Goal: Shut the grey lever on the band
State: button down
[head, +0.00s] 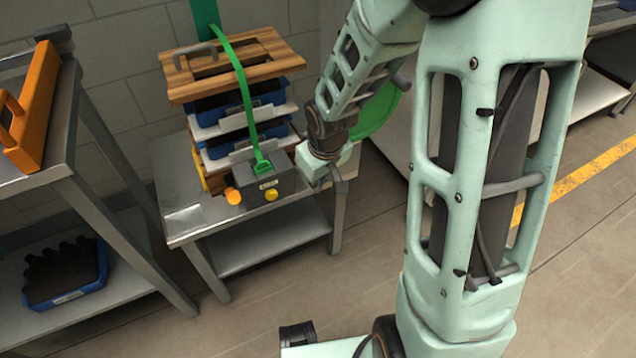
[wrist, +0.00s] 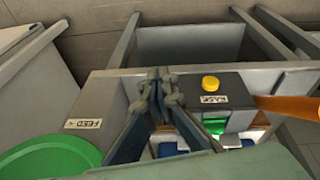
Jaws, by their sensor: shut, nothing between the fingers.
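A green band (head: 243,90) runs over a wooden board (head: 235,65) on a stack of blue trays and down to a grey box (head: 285,186). The box has a yellow button (head: 271,195) and a label; it shows in the wrist view (wrist: 190,85), with a piece of the green band (wrist: 215,127). A curved grey handle (head: 200,48) stands on the board beside the band; I cannot tell whether it is the lever, and no other clear lever shows. My gripper (head: 340,184) is shut and empty, just right of the box; its fingertips (wrist: 160,82) are together.
The stack stands on a grey metal table (head: 185,220). An orange cylinder (head: 232,196) sticks out left of the box. A green disc (wrist: 50,158) and a "FEED" label are close on the left in the wrist view. A bench with an orange object (head: 40,110) is at left.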

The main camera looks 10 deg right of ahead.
jog(key=shift+s+f, duration=0.4)
jog(key=shift+s, duration=0.1)
jog(key=s+d+r+p, duration=0.1)
jog(key=s+r+p, duration=0.5)
jog(key=r, duration=0.3)
jog(key=shift+s+r, duration=0.2)
jog(key=shift+s, duration=0.2)
jog(key=shift+d, duration=0.1)
